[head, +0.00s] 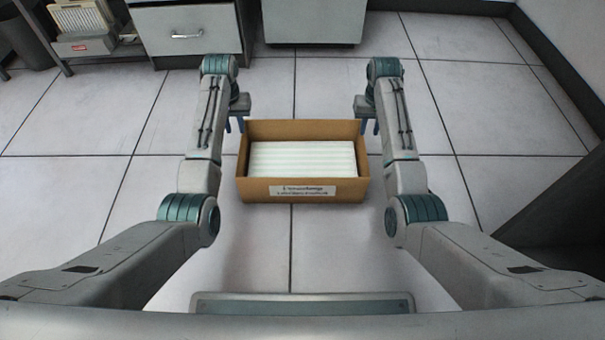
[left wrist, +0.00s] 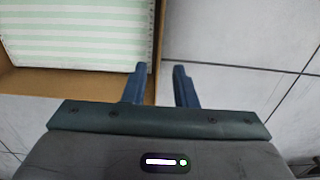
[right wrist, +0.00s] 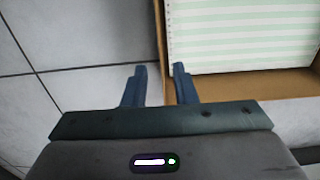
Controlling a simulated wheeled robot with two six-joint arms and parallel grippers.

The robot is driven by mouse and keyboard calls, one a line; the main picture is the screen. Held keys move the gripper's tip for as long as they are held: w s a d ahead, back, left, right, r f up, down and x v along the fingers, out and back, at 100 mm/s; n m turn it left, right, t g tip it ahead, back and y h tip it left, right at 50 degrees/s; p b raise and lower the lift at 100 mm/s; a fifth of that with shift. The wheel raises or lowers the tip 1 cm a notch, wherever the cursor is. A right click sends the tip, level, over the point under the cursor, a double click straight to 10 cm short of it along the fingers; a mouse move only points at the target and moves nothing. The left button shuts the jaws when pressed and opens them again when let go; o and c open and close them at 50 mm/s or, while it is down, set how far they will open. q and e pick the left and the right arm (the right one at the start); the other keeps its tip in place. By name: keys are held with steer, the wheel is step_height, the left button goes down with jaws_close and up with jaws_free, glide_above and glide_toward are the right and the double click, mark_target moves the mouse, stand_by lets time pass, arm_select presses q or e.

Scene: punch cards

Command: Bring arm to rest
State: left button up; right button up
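My two arms reach forward on either side of an open cardboard box (head: 254,190) on the floor. My left gripper (head: 235,125) is at the box's far left corner; in the left wrist view its blue fingers (left wrist: 160,72) are apart, with the box's side wall (left wrist: 159,40) showing between them. My right gripper (head: 369,127) is at the far right corner; in the right wrist view its fingers (right wrist: 159,72) are apart, with the other side wall (right wrist: 162,40) between them. I cannot tell whether any finger touches the box.
Green-and-white striped paper (head: 302,159) fills the box, which has a white label (head: 303,190) in front. Grey cabinets (head: 187,32) and a shelf with paper (head: 82,20) stand at the back. A dark object (head: 560,225) is at the right. The tiled floor around is clear.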

steer(key=shift+r, duration=0.9)
